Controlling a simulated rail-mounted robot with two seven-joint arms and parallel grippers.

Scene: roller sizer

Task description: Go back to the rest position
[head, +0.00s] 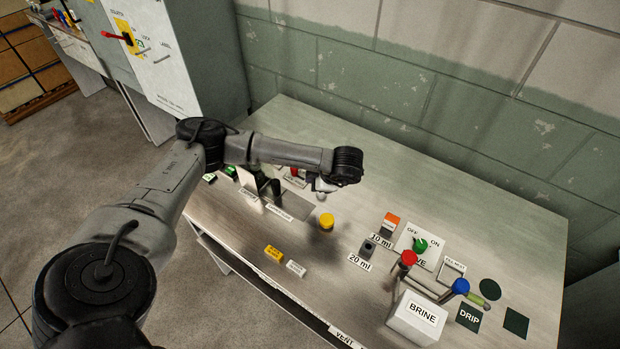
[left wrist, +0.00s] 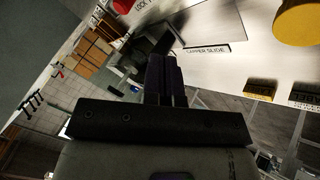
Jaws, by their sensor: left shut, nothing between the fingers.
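My left gripper (left wrist: 166,78) shows in the left wrist view with its two dark fingers pressed together, shut and empty. In the head view my left arm reaches in from the left over the table (head: 450,170), and its wrist hides much of the gripper. The gripper is above the table near the label reading "capper slide" (left wrist: 206,49). A yellow-capped item (head: 326,222) stands on the table just below my wrist; its yellow top also shows large in the left wrist view (left wrist: 297,22). My right gripper is in neither view.
A white BRINE box (head: 418,318), a red knob (head: 408,258), a blue knob (head: 460,286) and a green valve handle (head: 420,244) are at the right. A yellow block (head: 273,253) and a white block (head: 296,268) lie near the front edge. A cabinet (head: 205,50) and wall stand behind.

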